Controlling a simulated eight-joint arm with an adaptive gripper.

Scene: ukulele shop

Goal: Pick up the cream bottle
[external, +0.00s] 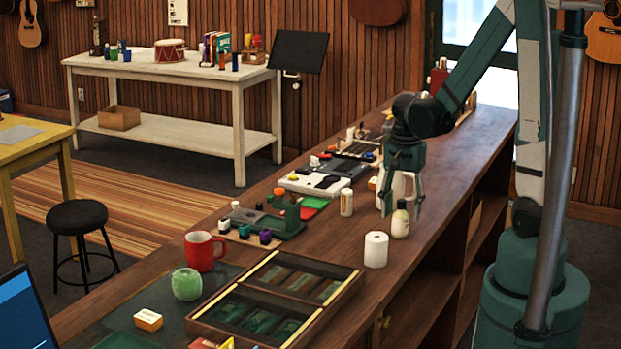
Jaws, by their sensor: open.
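The cream bottle (400,224), with a dark cap, stands upright near the right edge of the wooden counter (460,150). My gripper (402,208) points down at the bottle, with its fingers spread and open. In the picture, the fingertips show on either side of the bottle's top. I cannot tell whether they surround it or are behind it in depth. The bottle's body shows below the fingers, and nothing is visibly gripped.
A white paper roll (376,250) stands just in front of the bottle, and a white-and-orange bottle (346,203) stands to its left. A white pitcher (381,190) is partly hidden behind my gripper. A divided wooden case (352,290) and red mug (205,252) are nearer the camera.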

